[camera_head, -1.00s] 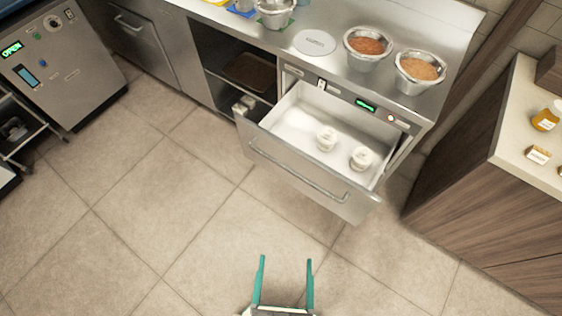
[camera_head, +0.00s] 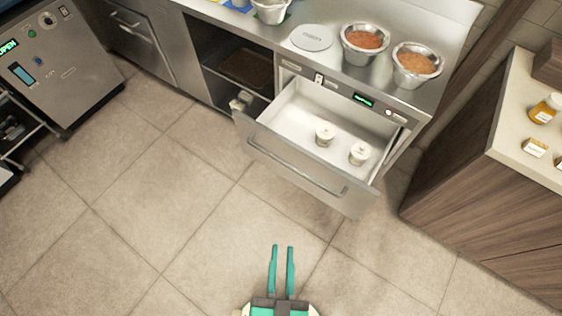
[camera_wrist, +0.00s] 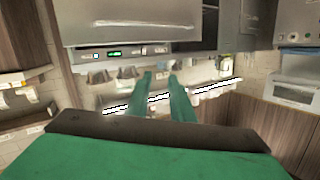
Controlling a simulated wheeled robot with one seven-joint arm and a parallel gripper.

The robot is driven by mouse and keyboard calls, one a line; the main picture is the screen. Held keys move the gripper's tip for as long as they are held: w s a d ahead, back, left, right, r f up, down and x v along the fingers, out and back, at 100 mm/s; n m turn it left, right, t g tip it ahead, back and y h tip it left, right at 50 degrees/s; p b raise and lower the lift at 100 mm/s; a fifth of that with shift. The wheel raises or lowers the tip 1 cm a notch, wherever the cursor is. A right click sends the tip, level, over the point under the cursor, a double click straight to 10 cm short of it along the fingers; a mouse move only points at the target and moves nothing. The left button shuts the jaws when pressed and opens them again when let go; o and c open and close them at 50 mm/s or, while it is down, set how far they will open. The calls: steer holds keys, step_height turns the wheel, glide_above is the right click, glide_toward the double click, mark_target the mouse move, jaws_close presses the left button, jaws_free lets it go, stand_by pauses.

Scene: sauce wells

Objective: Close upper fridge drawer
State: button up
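The upper fridge drawer (camera_head: 300,165) is pulled open from the steel counter, with a long bar handle (camera_head: 290,168) on its front. Two small white tubs, one (camera_head: 325,134) left of the other (camera_head: 359,153), stand inside it. My gripper (camera_head: 282,246) is in front of the drawer over the floor, apart from it, with nothing between its teal fingers. The fingers are close together with a narrow gap. In the wrist view the fingers (camera_wrist: 161,75) also show a gap, and the drawer front (camera_wrist: 118,22) seems to be at the top.
Metal bowls of red (camera_head: 365,41) and orange (camera_head: 416,63) food and a round white lid (camera_head: 311,37) stand on the counter above. A wooden cabinet (camera_head: 470,190) is at right, a steel machine (camera_head: 50,60) at left. The tiled floor before the drawer is clear.

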steer(key=w+m+t, duration=0.1)
steer(key=w+m, duration=0.1)
steer(key=w+a+f+m+t, duration=0.1)
steer(key=w+m, duration=0.1)
steer(key=m, duration=0.1)
steer(key=w+a+m+t, duration=0.1)
steer(key=w+m, duration=0.1)
steer(key=m, duration=0.1)
steer(key=shift+f, duration=0.3)
jaws_close()
steer(key=m+g+h, duration=0.4)
steer(key=m+h, duration=0.5)
steer(key=m, duration=2.3)
glide_toward(279, 151)
steer(key=x, duration=0.6)
steer(key=shift+w+d, duration=0.1)
steer(key=shift+w, duration=0.15)
